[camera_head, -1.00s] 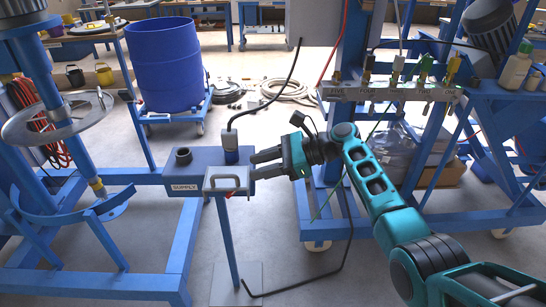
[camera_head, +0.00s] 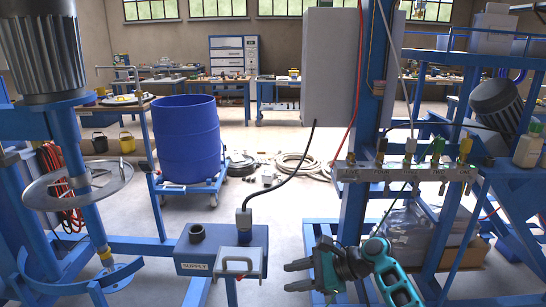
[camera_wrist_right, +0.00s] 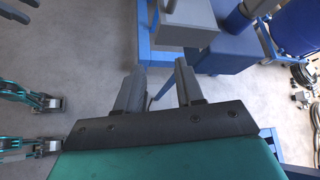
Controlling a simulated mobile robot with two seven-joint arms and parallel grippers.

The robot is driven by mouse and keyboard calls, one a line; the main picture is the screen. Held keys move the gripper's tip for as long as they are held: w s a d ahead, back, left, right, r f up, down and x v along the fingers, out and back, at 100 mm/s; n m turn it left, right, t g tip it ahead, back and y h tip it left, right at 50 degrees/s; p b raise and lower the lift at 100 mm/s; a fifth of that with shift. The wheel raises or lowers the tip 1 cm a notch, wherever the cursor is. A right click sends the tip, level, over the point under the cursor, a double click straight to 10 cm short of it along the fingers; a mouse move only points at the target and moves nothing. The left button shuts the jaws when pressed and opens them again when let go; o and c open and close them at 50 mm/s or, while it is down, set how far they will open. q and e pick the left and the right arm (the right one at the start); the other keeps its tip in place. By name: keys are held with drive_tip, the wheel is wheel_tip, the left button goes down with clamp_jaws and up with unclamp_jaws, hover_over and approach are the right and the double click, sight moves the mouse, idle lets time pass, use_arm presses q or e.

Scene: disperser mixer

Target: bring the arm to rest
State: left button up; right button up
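My right gripper (camera_head: 290,276) is open and empty, low in the head view, to the right of the blue supply box (camera_head: 197,262). Its two dark fingers also show apart in the right wrist view (camera_wrist_right: 158,82), with floor between them. The box carries a grey bracket with a handle (camera_head: 238,264) and a plugged-in connector (camera_head: 244,225) with a black cable. A gap shows between the fingers and the box. My left gripper is not in the head view. Teal arm parts with small grippers show at the left of the right wrist view; I cannot tell whose they are.
A blue drum (camera_head: 188,138) stands on a wheeled dolly behind the box. A mixer frame with a round ring (camera_head: 76,184) is at the left. A hose-fitting rail (camera_head: 400,173) on a blue post is at the right. Coiled hose (camera_head: 298,165) lies on the floor.

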drive_tip(key=s+d+f+n+t+h, duration=0.2)
drive_tip(key=s+d+f+n+h, duration=0.15)
drive_tip(key=s+f, duration=0.35)
drive_tip(key=s+d+f+n+t+h, duration=0.2)
drive_tip(key=s+d+f+n+h, duration=0.25)
drive_tip(key=f, duration=0.45)
drive_tip(key=s+d+r+n+t, duration=0.2)
drive_tip(key=s+n, duration=0.3)
drive_tip(key=s, duration=0.2)
drive_tip(key=s+d+r+n+t+h, duration=0.1)
drive_tip(key=s+d+r+n, duration=0.1)
drive_tip(key=s+n, duration=0.3)
drive_tip(key=shift+s+t, duration=0.4)
drive_tip(key=shift+s, duration=0.6)
drive_tip(key=shift+o, duration=0.4)
drive_tip(key=shift+f, duration=0.1)
